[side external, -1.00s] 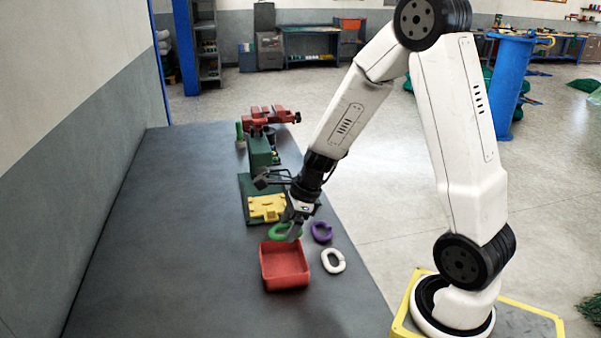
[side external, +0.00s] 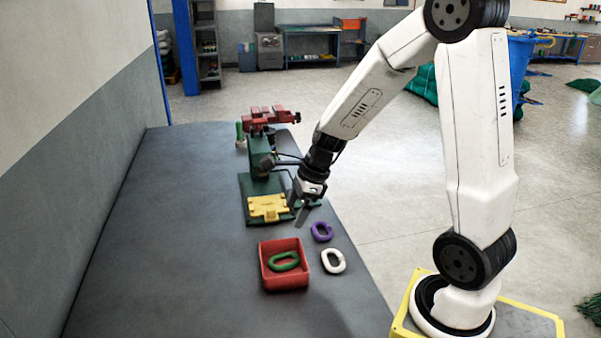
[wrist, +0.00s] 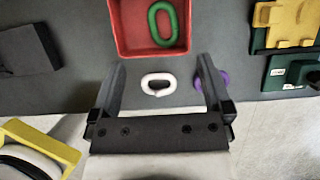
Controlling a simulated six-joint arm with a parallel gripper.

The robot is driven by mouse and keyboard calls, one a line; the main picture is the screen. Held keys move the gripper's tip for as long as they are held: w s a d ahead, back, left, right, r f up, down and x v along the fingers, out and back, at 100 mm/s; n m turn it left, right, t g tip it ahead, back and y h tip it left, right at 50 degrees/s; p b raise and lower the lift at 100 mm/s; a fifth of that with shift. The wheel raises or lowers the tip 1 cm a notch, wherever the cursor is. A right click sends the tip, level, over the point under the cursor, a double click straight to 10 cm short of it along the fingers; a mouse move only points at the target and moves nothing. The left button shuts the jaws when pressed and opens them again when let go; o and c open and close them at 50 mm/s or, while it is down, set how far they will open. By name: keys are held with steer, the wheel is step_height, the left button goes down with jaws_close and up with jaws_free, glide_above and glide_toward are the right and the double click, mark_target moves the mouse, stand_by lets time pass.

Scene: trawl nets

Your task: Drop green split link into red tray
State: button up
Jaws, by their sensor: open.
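The green split link (side external: 285,261) lies inside the red tray (side external: 284,287) on the dark table. In the wrist view the green link (wrist: 163,23) also shows within the walls of the red tray (wrist: 114,28). My gripper (side external: 302,219) is open and empty, above the table just behind the tray in the side view. Its two fingers show spread apart in the wrist view (wrist: 160,75), with nothing held between them.
A white link (side external: 333,261) and a purple link (side external: 322,231) lie on the table right of the tray. A yellow fixture (side external: 268,207) on a green base and a red-topped device (side external: 270,117) stand behind. The table's left side is clear.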

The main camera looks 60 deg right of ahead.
steer(key=shift+v, duration=1.6)
steer(key=s+a+f+n+h, duration=0.1)
steer(key=s+a+f+n, duration=0.1)
steer(key=n, duration=1.1)
steer(key=s+a+f+n+h, duration=0.2)
steer(key=a+n, duration=0.5)
steer(key=n, duration=0.7)
steer(key=shift+s+f+g, duration=0.3)
steer(key=shift+s+f, duration=0.15)
steer(key=shift+s, duration=0.45)
